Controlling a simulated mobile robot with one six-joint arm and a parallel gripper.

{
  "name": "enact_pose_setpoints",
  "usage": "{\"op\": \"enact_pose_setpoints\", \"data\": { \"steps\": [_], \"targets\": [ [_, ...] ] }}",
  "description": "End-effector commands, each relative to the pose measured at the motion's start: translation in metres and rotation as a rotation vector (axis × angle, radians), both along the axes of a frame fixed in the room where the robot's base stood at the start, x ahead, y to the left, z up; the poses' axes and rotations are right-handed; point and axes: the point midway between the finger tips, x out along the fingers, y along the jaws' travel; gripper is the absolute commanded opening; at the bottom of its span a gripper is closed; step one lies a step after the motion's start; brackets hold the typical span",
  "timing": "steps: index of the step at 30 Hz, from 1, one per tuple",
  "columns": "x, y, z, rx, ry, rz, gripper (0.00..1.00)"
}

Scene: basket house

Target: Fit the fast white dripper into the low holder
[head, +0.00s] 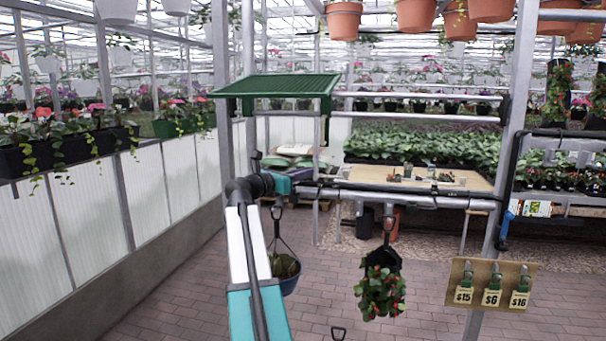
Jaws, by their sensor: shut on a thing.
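My arm rises from the bottom of the head view and bends at a black and teal joint. My gripper (316,184) is small at its far end, near the dark horizontal rail (430,200). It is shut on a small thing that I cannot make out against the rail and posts. I cannot pick out a white dripper with certainty. I cannot tell which part is the low holder. A dark blue hanging pot (288,287) is just right of my arm, partly behind it. A red-flowered hanging plant (381,293) is farther right.
A price board (455,283) is on the right near a grey post (513,110). A green slatted panel (280,86) is above my arm. A wooden-topped bench (415,181) stands behind the rail. Planters (60,160) line the left wall. Brick floor (180,295) is open at lower left.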

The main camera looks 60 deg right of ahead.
Motion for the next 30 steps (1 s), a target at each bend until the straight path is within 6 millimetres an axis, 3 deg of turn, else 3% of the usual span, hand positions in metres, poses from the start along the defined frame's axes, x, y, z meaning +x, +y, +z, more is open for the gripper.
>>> {"op": "enact_pose_setpoints", "data": {
  "steps": [30],
  "targets": [
    [0.0, 0.0, -0.022, 0.0, 0.001, 0.0, 0.0]
  ]
}}
